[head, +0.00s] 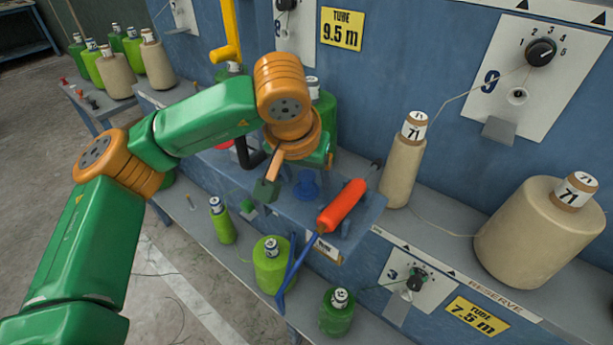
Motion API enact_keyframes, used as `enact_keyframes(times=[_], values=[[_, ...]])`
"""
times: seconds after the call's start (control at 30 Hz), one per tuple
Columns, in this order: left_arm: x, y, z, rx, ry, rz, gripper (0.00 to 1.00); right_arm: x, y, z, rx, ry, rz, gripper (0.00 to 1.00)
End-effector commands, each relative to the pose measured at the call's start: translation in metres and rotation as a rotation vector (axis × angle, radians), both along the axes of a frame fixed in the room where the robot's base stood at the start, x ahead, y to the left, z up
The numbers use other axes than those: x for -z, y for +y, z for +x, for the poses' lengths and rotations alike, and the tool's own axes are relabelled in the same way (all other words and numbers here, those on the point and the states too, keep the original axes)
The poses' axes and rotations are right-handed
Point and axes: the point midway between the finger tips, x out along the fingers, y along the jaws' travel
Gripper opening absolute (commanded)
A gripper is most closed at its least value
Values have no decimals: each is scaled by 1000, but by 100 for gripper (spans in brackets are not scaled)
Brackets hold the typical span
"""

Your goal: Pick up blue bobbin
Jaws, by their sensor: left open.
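The small blue bobbin (306,187) stands on a grey-blue shelf (352,228) in front of the machine, in the middle of the head view. My left gripper (296,176) is just above and beside it, reaching down from the upper left. One finger with a dark green tip hangs to the left of the bobbin. The other finger is partly hidden behind the wrist. The gripper is open and holds nothing, and I cannot tell whether it touches the bobbin. My right gripper is not in view.
A large beige cone (401,172) stands farther right. Green cones (271,268) stand on the lower ledge. A yellow bar (231,35) rises behind my arm.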

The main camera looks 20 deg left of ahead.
Motion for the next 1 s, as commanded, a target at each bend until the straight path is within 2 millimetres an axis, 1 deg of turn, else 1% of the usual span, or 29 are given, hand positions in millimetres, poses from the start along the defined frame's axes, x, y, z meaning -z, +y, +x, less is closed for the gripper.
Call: enact_keyframes(times=[0.13, 0.17, 0.2, 0.27, 0.3, 0.37, 0.4, 0.43, 0.67, 0.73, 0.77, 0.83, 0.9, 1.0], values=[[1, 0, 0, 0, -1, -1, 74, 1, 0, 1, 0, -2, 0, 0], [1, 0, 0, 0, 0, -1, 71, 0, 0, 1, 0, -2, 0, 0], [1, 0, 0, 0, 0, -1, 60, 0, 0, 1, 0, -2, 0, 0], [0, 0, 0, 0, 0, -1, 44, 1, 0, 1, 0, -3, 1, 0], [0, 0, 0, 0, 0, -1, 33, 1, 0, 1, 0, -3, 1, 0], [0, 0, 0, 0, 0, -1, 17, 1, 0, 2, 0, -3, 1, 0], [0, 0, 0, 0, 0, -1, 6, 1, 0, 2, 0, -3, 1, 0], [0, 0, 0, 0, 0, -1, 0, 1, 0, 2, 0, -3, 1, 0], [0, 0, 0, 0, 0, -1, 0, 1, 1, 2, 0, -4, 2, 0], [-6, 0, 0, -1, -2, 0, 0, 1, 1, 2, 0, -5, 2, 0], [-10, 0, 0, 0, -3, -1, 0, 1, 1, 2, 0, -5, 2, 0], [-27, -1, 0, 0, -5, -2, 0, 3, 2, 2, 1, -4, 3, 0], [-48, -1, 0, 0, -6, -2, 0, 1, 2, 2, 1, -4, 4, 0], [-75, -1, 0, -1, -4, -3, 0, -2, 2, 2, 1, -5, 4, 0]])
